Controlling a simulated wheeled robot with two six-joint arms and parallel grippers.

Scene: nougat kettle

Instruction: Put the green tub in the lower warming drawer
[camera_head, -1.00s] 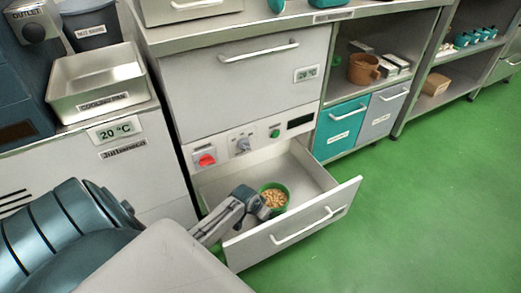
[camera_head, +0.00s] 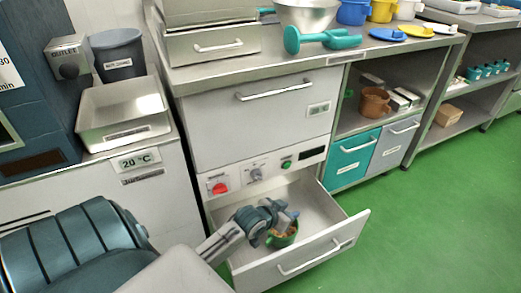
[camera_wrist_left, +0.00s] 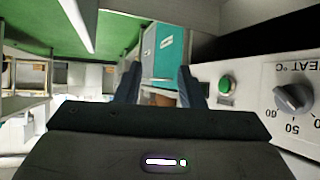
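The green tub (camera_head: 284,240), with light brown contents, stands inside the pulled-out lower warming drawer (camera_head: 330,224). My left gripper (camera_head: 290,218) is over the drawer, in front of and above the tub, and hides part of it. In the left wrist view the two dark fingers (camera_wrist_left: 160,86) stand apart with nothing held between them, and the tub does not show there. Whether the gripper touches the tub I cannot tell. My right gripper is not in view.
The control panel (camera_head: 262,172) with a red switch and a knob is just above the drawer. A teal box (camera_head: 350,160) and a grey box stand on the right. A cooling pan (camera_head: 122,112) is at the left. Green floor (camera_head: 430,220) is free on the right.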

